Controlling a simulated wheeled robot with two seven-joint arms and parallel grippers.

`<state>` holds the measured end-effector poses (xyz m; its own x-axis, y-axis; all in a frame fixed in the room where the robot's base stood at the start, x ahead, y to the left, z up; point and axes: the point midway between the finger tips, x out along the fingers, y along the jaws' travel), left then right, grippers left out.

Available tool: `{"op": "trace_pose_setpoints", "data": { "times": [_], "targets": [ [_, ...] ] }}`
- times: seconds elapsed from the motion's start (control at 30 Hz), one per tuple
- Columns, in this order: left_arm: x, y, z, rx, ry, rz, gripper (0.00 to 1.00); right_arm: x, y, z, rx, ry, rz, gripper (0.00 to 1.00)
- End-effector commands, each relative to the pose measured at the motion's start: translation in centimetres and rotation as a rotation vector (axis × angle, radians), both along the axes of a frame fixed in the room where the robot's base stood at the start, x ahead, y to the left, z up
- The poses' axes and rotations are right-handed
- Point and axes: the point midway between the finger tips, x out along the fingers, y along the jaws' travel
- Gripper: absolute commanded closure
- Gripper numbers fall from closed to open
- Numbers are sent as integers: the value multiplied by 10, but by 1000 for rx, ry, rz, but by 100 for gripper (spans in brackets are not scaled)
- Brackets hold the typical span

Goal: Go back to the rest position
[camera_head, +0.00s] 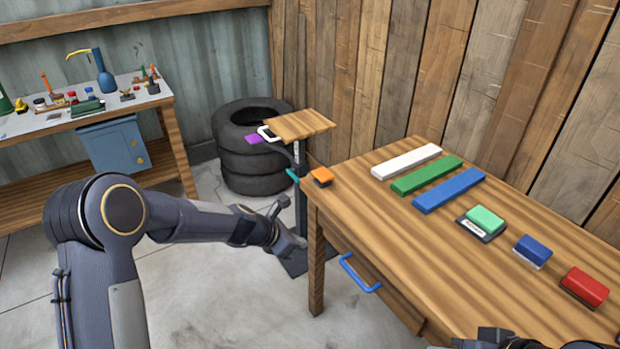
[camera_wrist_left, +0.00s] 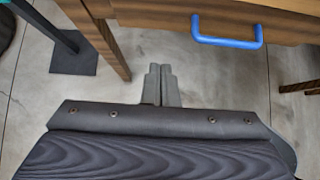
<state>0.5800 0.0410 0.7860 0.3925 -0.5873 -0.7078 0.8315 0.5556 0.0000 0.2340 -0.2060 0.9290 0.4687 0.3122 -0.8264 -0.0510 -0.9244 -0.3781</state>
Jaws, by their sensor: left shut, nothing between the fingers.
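My left gripper (camera_head: 291,243) is in the middle of the head view, left of the wooden table (camera_head: 345,189) and below its top. Its closed fingers also show in the left wrist view (camera_wrist_left: 161,86), with nothing between them. It touches neither the table nor the blue drawer handle (camera_head: 359,273), which shows ahead and to the right in the left wrist view (camera_wrist_left: 228,32). A dark part of my right arm shows at the bottom right edge of the head view. My right gripper's fingers are not visible there.
A stand with a small wooden top (camera_head: 300,124) is behind my left gripper. Tires (camera_head: 253,165) are stacked farther back. Floor (camera_head: 215,290) is clear below.

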Motion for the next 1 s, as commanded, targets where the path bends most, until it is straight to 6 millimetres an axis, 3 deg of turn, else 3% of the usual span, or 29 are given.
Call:
{"op": "trace_pose_setpoints", "data": {
  "times": [0.13, 0.27, 0.4, 0.6, 0.8, 1.0],
  "targets": [
    [-3, 5, 13, 13, -28, -26, 100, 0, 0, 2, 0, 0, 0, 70],
    [-22, 26, 62, 80, -152, -154, 100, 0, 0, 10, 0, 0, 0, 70],
    [-71, 61, 132, 228, -368, -397, 100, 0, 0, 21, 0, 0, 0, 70],
    [-164, 105, 198, 493, -653, -767, 100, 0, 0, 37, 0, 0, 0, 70],
    [-260, 140, 222, 785, -858, -1136, 100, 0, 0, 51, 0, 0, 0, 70],
    [-325, 159, 214, 1001, -945, -1423, 100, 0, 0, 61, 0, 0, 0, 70]
  ]
}}
